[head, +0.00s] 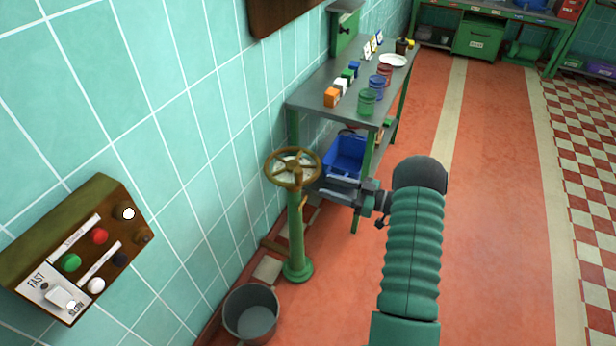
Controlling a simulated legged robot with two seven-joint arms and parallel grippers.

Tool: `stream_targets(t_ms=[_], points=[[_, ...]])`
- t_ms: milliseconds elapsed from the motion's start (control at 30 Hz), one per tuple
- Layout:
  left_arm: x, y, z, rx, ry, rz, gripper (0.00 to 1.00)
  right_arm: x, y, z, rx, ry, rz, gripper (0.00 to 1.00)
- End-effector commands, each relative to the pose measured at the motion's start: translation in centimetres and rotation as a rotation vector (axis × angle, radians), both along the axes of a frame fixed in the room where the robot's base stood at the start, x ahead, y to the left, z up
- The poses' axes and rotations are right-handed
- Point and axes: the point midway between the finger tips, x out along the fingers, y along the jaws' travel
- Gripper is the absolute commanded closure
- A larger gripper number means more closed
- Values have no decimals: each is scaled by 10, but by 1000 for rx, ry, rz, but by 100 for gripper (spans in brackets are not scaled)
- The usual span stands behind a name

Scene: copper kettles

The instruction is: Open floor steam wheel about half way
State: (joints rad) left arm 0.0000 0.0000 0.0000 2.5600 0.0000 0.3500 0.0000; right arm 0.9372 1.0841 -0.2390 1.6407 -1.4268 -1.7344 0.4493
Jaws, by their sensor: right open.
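The floor steam wheel (293,152) is a brass handwheel with spokes, on top of a green post (296,225). The post stands on the red floor beside the tiled wall. My right gripper (328,190) is just right of the wheel, a little below its rim. Its grey fingers point left toward the wheel and the post top. It is open, with nothing seen held in it. I cannot tell whether a finger touches the rim. My left gripper is not in view.
A grey bucket (251,312) stands in front of the post. A wall control box (80,250) with coloured buttons is at left. Behind the wheel is a grey table (310,101) with jars and blocks, with a blue bin (347,157) below. The floor at right is clear.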

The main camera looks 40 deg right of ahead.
Motion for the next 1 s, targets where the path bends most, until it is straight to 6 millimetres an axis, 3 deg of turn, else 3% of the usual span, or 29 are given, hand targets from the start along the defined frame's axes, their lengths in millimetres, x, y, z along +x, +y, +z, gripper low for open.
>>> stream_targets(t_ms=[100,200,500,667,767,867,1000], points=[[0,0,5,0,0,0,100,-23,-12,0,0,1,-2,54],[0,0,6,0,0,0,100,-35,-17,0,0,1,0,54],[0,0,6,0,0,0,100,-39,-19,-1,0,1,1,54],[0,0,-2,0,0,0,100,-30,-12,0,-65,-51,-26,74],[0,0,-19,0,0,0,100,-7,7,4,-253,-174,-110,87],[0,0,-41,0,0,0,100,15,35,8,-552,-300,-245,100],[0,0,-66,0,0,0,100,23,77,4,-1020,-357,-399,100]])
